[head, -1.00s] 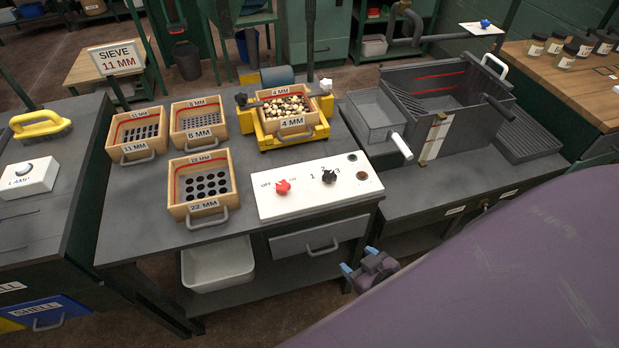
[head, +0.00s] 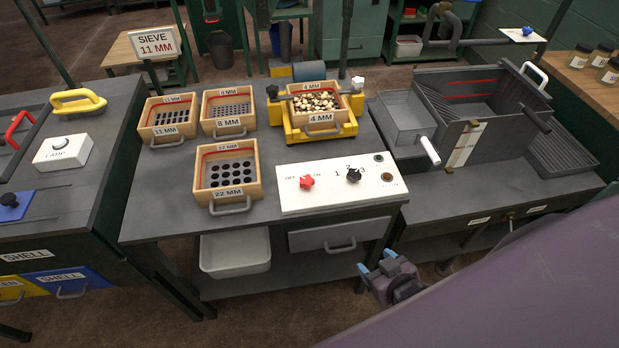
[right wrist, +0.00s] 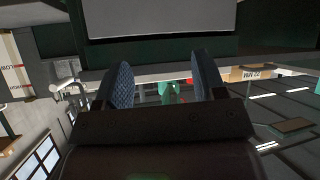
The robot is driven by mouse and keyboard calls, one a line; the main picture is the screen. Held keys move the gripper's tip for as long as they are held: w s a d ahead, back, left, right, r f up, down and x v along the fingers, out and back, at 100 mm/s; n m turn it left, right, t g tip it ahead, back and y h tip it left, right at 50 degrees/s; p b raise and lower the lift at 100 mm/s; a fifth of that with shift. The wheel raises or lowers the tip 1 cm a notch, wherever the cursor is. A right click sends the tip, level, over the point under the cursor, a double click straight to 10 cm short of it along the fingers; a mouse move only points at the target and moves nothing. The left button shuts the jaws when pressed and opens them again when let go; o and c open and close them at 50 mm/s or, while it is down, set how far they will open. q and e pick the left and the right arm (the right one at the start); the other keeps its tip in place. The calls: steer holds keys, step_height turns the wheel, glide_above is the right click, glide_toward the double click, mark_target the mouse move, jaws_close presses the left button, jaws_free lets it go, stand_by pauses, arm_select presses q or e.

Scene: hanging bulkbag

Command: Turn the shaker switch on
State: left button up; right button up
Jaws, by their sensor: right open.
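The white control box (head: 338,191) sits at the front right of the grey workbench in the head view. Its red knob (head: 307,182) lies between the OFF and ON labels. A black knob (head: 353,175) marked 1, 2, 3 is to its right. The shaker (head: 297,134) is the yellow base behind the box, carrying a 4 MM sieve (head: 318,120) filled with pale and dark pieces. My right gripper (head: 375,265) is open and empty, in front of the bench and below its top. Its two blue finger pads show in the right wrist view (right wrist: 160,85). My left gripper is not in view.
Sieves marked 11 MM (head: 168,118), 8 MM (head: 228,112) and 22 MM (head: 227,175) stand left of the shaker. A grey tank (head: 470,150) stands right. A white bin (head: 235,252) is on the lower shelf. A LAMP box (head: 62,151) is at left.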

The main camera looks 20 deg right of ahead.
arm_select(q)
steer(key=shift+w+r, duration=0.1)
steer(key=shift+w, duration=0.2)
